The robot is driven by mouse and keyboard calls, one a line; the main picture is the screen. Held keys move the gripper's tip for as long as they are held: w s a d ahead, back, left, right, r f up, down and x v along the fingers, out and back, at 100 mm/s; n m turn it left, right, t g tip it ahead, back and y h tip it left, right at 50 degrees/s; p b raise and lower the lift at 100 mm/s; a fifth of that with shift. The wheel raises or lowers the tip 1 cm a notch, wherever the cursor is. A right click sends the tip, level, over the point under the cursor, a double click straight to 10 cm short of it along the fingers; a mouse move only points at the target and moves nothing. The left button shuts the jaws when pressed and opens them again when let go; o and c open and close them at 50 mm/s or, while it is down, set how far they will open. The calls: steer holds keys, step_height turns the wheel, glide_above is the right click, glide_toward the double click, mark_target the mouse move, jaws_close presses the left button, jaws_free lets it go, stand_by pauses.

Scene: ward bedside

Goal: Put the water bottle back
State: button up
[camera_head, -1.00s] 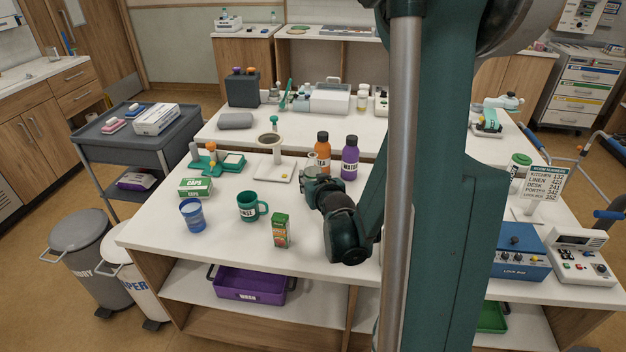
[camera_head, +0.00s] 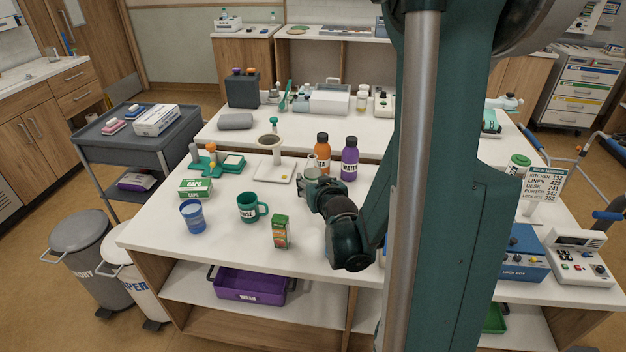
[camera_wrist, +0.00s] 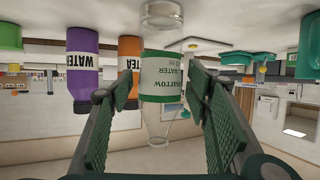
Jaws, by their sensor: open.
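My gripper is open, with a visible gap on both sides of the bottle. In the head view my gripper (camera_head: 312,184) is low over the table, just in front of the clear bottle (camera_head: 312,164), hiding its lower part. A purple bottle (camera_head: 349,162) marked WATER and an orange bottle (camera_head: 322,148) stand close behind; they also show in the wrist view as purple (camera_wrist: 82,65) and orange (camera_wrist: 129,48).
On the white table (camera_head: 170,232) are a green mug (camera_head: 248,208), a blue cup (camera_head: 193,217), a juice carton (camera_head: 280,232), a green-and-white caps box (camera_head: 196,187) and a white stand (camera_head: 276,170). A purple bin (camera_head: 248,287) sits on the shelf below. The table's front left is mostly clear.

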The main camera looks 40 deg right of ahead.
steer(key=p+v, duration=0.2)
steer(key=v, duration=0.7)
steer(key=shift+s+a, duration=0.15)
steer(key=shift+s, duration=0.15)
steer(key=shift+r, duration=0.15)
stand_by(0.3)
steer(key=s+a+r+n+y, duration=0.1)
steer(key=a, duration=0.4)
steer(key=a+r+g+y, duration=0.1)
steer(key=a+r, duration=0.1)
steer(key=a, duration=0.3)
steer(key=s+a+r+n+g+y, duration=0.1)
steer(key=a+r, duration=0.1)
steer(key=a, duration=0.3)
steer(key=shift+s+a+n, duration=0.2)
steer(key=shift+s+n, duration=0.1)
steer(key=s+a+r+n+g+y, duration=0.1)
steer(key=s+a+r, duration=0.1)
steer(key=s+a, duration=0.3)
steer(key=s+a+r+g+y, duration=0.1)
steer(key=s+a+r+g, duration=0.1)
steer(key=s+a, duration=0.3)
steer(key=shift+s+a+r+n, duration=0.3)
steer(key=shift+s+a+n, duration=0.1)
steer(key=shift+s, duration=1.3)
